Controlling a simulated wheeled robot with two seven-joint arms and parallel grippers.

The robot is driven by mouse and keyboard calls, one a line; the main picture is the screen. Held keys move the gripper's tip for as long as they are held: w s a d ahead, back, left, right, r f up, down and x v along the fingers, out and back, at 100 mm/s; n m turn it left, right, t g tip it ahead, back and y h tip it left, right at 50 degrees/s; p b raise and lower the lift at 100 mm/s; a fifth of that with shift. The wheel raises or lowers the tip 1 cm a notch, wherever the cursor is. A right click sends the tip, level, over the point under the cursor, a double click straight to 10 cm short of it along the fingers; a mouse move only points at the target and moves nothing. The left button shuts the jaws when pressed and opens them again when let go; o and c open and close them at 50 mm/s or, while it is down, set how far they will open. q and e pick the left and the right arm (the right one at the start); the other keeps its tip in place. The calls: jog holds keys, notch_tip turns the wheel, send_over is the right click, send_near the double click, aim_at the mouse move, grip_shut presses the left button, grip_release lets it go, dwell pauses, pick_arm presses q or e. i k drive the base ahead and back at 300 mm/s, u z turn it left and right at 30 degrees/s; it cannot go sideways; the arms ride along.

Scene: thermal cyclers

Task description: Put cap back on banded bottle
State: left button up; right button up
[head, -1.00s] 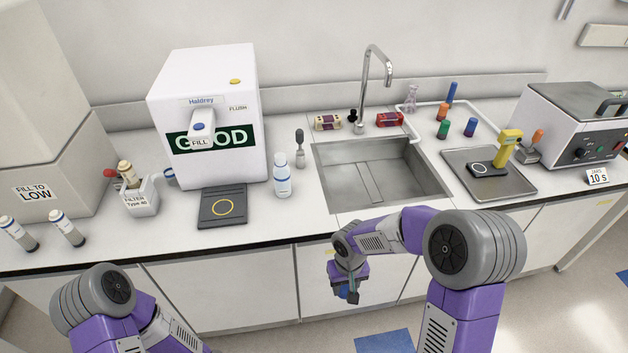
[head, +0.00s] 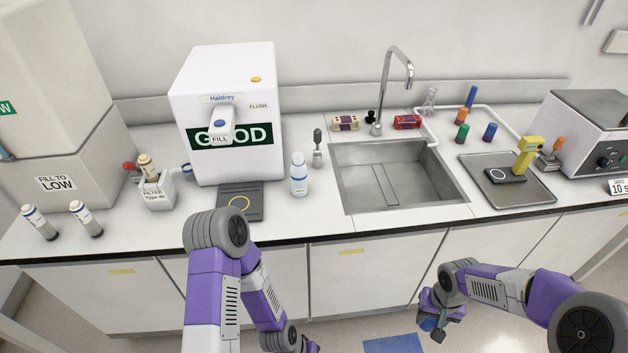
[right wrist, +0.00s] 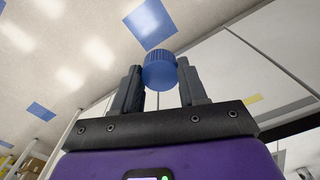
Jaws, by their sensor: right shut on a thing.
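A blue ribbed cap (right wrist: 160,70) sits between the fingers of my right gripper (right wrist: 162,88) in the right wrist view. The gripper is shut on it. In the head view my right gripper (head: 434,326) hangs low in front of the cabinets, below the counter edge; the cap is hard to make out there. A white bottle with blue bands (head: 299,176) stands upright on the counter between the dispenser and the sink. No blue cap shows on its top. My right gripper is well apart from it, lower and to the right. My left arm reaches down at the middle; its fingers are out of frame.
The white dispenser (head: 225,115) with a dark pad (head: 240,203) stands left of the bottle. A grey-handled tool (head: 318,150) stands close behind it, and the sink (head: 390,178) is to its right. Two dark-bottomed vials (head: 86,218) are at far left. Counter in front of the bottle is clear.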

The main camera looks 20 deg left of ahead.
aim_at(298, 169)
jog(key=i, duration=0.3)
jog(key=u, duration=0.8)
